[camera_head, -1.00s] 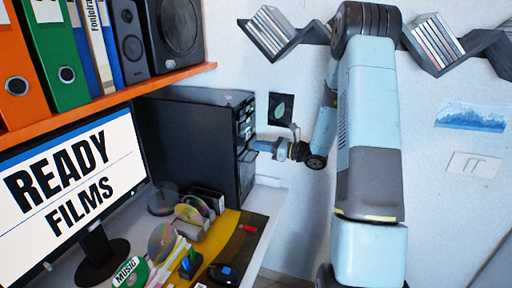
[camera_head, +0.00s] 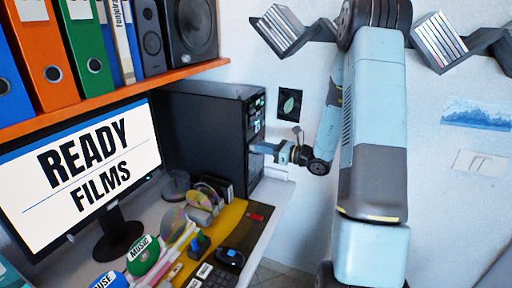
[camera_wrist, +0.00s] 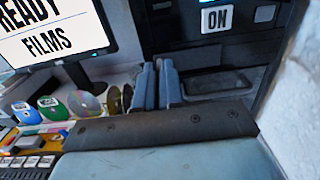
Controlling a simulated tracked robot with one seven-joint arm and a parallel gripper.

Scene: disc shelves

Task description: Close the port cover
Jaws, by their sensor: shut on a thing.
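The black computer tower (camera_head: 205,125) stands on the desk beside the monitor, with its front facing right. My gripper (camera_head: 258,148) is at the lower part of that front. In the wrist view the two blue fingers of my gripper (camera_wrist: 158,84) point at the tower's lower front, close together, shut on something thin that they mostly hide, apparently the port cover. A dark recessed panel (camera_wrist: 212,82) shows just right of the fingers. I cannot make out the cover's angle.
The monitor (camera_head: 85,165) stands left of the tower. Discs (camera_head: 200,195), a mouse (camera_head: 230,257) and a keyboard lie on the desk in front. An orange shelf (camera_head: 120,97) with binders and speakers hangs above. The white wall (camera_head: 290,190) is close to the tower's right.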

